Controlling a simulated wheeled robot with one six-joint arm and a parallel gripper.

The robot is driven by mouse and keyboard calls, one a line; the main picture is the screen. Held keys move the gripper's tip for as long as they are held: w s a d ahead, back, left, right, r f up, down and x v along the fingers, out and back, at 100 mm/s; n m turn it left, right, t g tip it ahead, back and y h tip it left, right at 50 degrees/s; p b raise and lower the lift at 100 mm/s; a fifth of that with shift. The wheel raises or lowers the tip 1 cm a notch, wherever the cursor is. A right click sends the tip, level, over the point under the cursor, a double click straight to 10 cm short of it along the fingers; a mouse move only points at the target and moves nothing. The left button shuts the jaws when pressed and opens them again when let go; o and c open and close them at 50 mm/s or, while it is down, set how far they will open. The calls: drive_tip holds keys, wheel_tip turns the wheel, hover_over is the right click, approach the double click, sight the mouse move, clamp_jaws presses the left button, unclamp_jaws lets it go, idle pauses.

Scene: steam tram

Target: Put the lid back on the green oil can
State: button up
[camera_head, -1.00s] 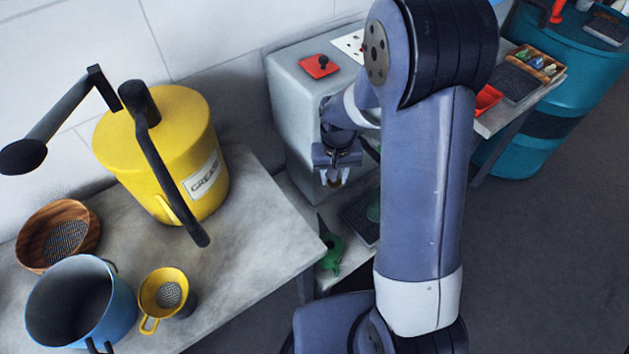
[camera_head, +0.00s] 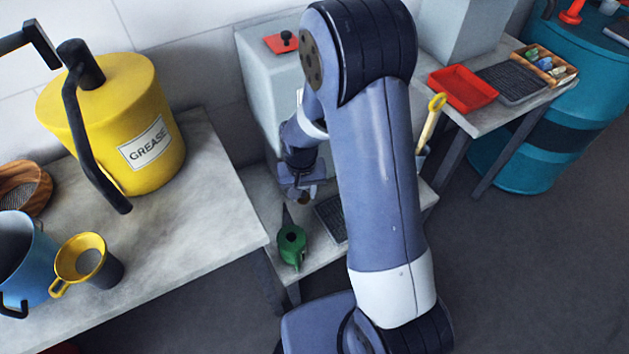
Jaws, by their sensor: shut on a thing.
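The green oil can (camera_head: 292,247) stands on the low grey bench, with a dark pointed spout rising toward the back. My gripper (camera_head: 303,196) is above and slightly right of the can, apart from the can's body in the picture. It is shut on a small brownish thing (camera_head: 303,199), mostly hidden by the jaws; I cannot tell for certain that it is the lid. My arm hides part of the bench to the right.
A yellow grease drum (camera_head: 110,120), blue pot (camera_head: 22,258) and yellow-rimmed funnel cup (camera_head: 82,260) stand on the left bench. A grey box (camera_head: 265,85) stands behind the gripper. A dark grid mat (camera_head: 332,220) lies right of the can. A red tray (camera_head: 462,88) is at right.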

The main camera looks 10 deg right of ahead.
drive_tip(key=b, duration=0.5)
approach(291, 232)
drive_tip(key=s, duration=0.2)
drive_tip(key=shift+w+a+f+b, duration=0.1)
drive_tip(key=shift+w+f+b, duration=0.05)
drive_tip(key=shift+f+b, duration=1.15)
drive_tip(key=shift+w+f+b, duration=0.1)
drive_tip(key=shift+f+b, duration=0.75)
drive_tip(key=shift+f, duration=0.85)
drive_tip(key=shift+f+b, duration=0.5)
drive_tip(key=shift+b, duration=0.1)
drive_tip(key=o, duration=1)
drive_tip(key=shift+o, duration=0.5)
drive_tip(key=o, duration=0.4)
